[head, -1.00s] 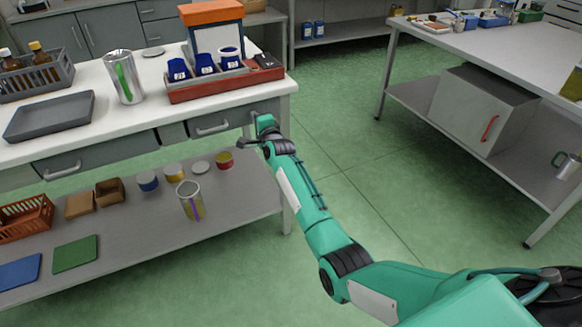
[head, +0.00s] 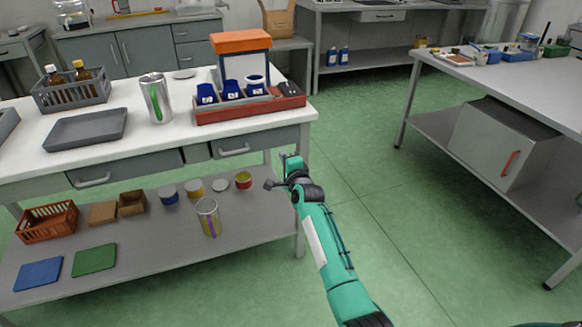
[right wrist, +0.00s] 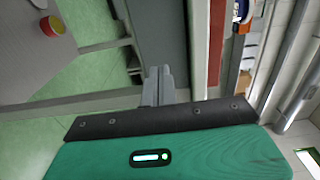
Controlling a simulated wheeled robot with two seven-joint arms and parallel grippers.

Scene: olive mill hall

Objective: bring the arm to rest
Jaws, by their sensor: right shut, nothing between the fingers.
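My right arm reaches up from the lower right in the head view. Its gripper (head: 277,171) is beside the right end of the white-topped table (head: 180,132), near the drawer front and below the tabletop's height in the picture. In the right wrist view the gripper's fingers (right wrist: 159,80) are together and hold nothing. I cannot tell from the picture whether the gripper touches the table. My left gripper is not in view.
On the table are a red tray (head: 212,117) with blue cups, a metal can (head: 153,92), a grey tray (head: 60,133) and a bottle crate (head: 98,96). Tins and boxes stand on the lower shelf (head: 160,240). Open green floor (head: 370,235) lies right of the arm.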

